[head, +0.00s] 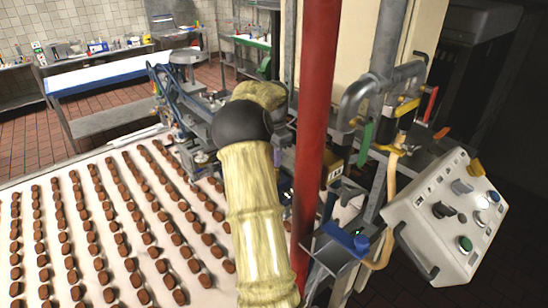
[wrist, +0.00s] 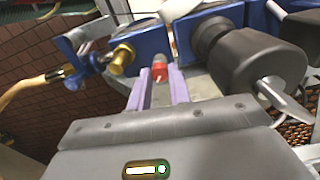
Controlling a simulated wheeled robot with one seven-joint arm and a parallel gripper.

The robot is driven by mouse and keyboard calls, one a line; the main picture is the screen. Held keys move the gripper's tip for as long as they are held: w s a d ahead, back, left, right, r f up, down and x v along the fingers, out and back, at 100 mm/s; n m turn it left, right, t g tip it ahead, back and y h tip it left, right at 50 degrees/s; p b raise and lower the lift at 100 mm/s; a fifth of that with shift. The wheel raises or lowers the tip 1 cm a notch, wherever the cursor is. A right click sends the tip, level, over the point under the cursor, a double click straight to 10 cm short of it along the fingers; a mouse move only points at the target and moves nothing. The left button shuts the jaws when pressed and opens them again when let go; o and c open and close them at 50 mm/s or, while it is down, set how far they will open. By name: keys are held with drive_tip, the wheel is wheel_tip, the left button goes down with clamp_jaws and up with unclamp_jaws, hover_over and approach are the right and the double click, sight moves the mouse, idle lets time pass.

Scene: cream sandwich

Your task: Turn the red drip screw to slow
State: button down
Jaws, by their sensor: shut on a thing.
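The red drip screw (wrist: 160,68) is a small red knob with a pale mark on its near side, below a blue block in the wrist view. My gripper (wrist: 161,80) has its two pale purple fingers on either side of the screw and is shut on it. I cannot read a slow or fast marking near it. In the head view my pale yellow arm reaches toward the machine over the belt, and the gripper and screw are hidden behind it.
In the wrist view, a brass fitting (wrist: 122,58) sits close on the left and a black cylindrical motor (wrist: 262,62) on the right. In the head view, a red post (head: 316,120) stands right beside my arm. A control box (head: 452,215) is at right, and chocolate rows cover the white belt (head: 22,193).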

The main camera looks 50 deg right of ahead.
drive_tip(key=shift+n, duration=1.3)
drive_tip(key=c, duration=1.3)
unclamp_jaws()
wheel_tip(320, 180, up, 12)
